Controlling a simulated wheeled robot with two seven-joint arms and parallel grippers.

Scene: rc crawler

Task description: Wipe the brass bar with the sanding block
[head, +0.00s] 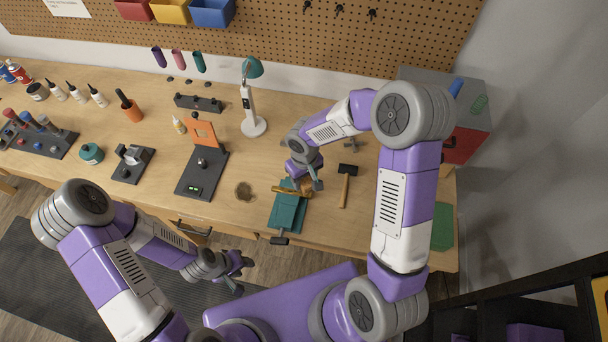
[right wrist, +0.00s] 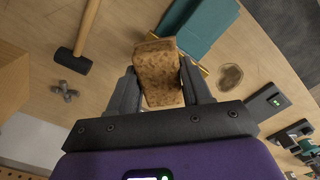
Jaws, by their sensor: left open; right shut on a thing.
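The brass bar (head: 292,192) lies across the teal vise (head: 286,214) near the bench's front edge. In the right wrist view one end of the bar (right wrist: 203,70) shows past the block, and its middle is hidden. My right gripper (head: 308,182) is shut on the sanding block (right wrist: 158,75), a brown speckled block held between both fingers. The block is at the bar beside the vise (right wrist: 205,30); I cannot tell whether they touch. My left gripper (head: 238,274) is open and empty, low in front of the bench.
A hammer (head: 347,185) lies right of the vise, with a wing nut (right wrist: 64,91) near it in the right wrist view. A round brown patch (head: 244,191) is left of the vise. A lamp (head: 253,125) stands behind. A red-fronted cabinet (head: 462,145) stands at right.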

